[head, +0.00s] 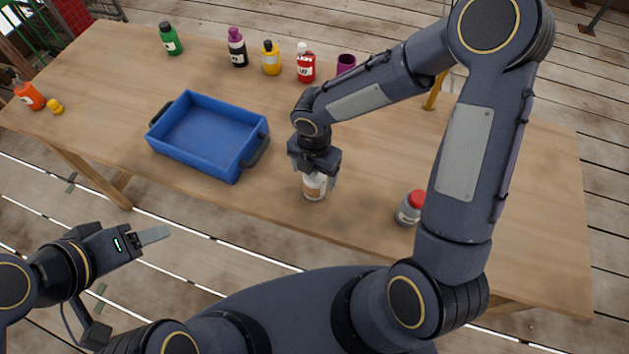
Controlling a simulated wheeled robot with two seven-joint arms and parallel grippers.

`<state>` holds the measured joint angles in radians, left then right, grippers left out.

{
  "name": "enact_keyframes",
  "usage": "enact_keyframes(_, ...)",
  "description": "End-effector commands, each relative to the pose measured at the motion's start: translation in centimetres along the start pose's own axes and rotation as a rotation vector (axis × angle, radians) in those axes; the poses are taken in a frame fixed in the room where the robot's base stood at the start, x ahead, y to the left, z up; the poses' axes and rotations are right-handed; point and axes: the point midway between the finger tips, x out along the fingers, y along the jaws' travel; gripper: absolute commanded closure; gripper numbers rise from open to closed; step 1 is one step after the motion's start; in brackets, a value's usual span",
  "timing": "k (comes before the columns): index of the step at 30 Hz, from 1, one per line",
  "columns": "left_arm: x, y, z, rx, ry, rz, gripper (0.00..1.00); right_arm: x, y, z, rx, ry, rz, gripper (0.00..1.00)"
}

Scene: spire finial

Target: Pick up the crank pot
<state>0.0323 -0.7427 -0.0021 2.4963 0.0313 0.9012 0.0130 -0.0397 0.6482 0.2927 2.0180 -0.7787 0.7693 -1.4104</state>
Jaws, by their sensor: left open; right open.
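A small pale pot with a brownish label (314,188) stands upright near the table's front edge, right of the blue tray. No readable label tells me for sure that it is the crank pot. My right gripper (318,178) points down over it, open, with its fingers at the pot's sides; the pot's top is hidden by the gripper. I cannot tell whether the fingers touch it. My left gripper (153,236) is open and empty, off the table's front edge at lower left.
A blue tray (183,165) with dark handles lies empty at left. Green (171,40), purple (237,50), yellow (271,60) and red (305,66) bottles and a purple cup (346,64) stand along the back.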

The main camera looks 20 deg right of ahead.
Motion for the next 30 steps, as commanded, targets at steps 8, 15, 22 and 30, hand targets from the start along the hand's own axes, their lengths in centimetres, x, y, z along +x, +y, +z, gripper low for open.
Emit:
enact_keyframes(8,0.01,0.0,0.01,0.0,0.0,0.0,0.41,0.2,-0.01,-0.01,0.0,0.0,0.0,0.26)
enact_keyframes(15,0.01,0.0,0.0,0.0,0.0,0.0,0.41,0.17,-0.01,0.0,0.0,0.0,0.0,0.58)
enact_keyframes(22,0.0,0.0,0.0,0.0,0.0,0.0,0.41,0.16,0.0,0.0,0.0,0.0,0.0,0.88)
enact_keyframes(30,-0.01,0.01,0.0,0.0,0.0,0.0,0.41,-0.01,0.03,0.02,0.0,-0.001,0.001,0.88)
